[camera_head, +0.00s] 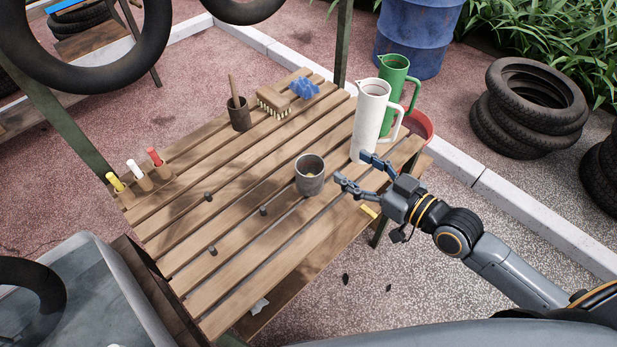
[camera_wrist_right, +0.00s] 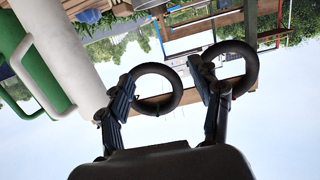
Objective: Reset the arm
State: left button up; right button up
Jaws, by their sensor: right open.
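My right gripper (camera_head: 357,173) is open and empty at the right edge of the slatted wooden table (camera_head: 215,235). Its fingers point left, close to the lower part of the white pitcher (camera_head: 369,122) and right of the grey cup (camera_head: 310,175). I cannot tell whether a finger touches the pitcher. In the right wrist view both fingers (camera_wrist_right: 168,105) stand apart with nothing between them, and the white pitcher (camera_wrist_right: 65,50) is at the left. My left gripper does not show.
A green pitcher (camera_head: 392,90) stands behind the white one. A brush (camera_head: 273,107), a dark cup (camera_head: 239,117), three capped markers (camera_head: 137,174) and three small dark pegs (camera_head: 263,211) are on the table. A blue barrel (camera_head: 415,38) and stacked tyres (camera_head: 530,105) stand beyond.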

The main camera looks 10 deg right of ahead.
dwell(0.4)
jog(key=s+a+f+m+g+h, duration=0.1)
jog(key=s+a+f+g+h, duration=0.3)
jog(key=s+f, duration=0.45)
jog(key=s+d+f+m+g+h, duration=0.45)
jog(key=s+d+g, duration=0.2)
jog(key=s, duration=0.45)
notch_tip(320, 180, down, 28)
jog(key=s+r, duration=0.1)
jog(key=s, duration=0.1)
jog(key=s+d+f+n+g, duration=0.1)
jog(key=s+d+f+g, duration=0.1)
jog(key=s+f, duration=1.3)
jog(key=shift+s+d+f, duration=0.25)
jog(key=shift+s+d, duration=0.2)
jog(key=shift+d, duration=0.1)
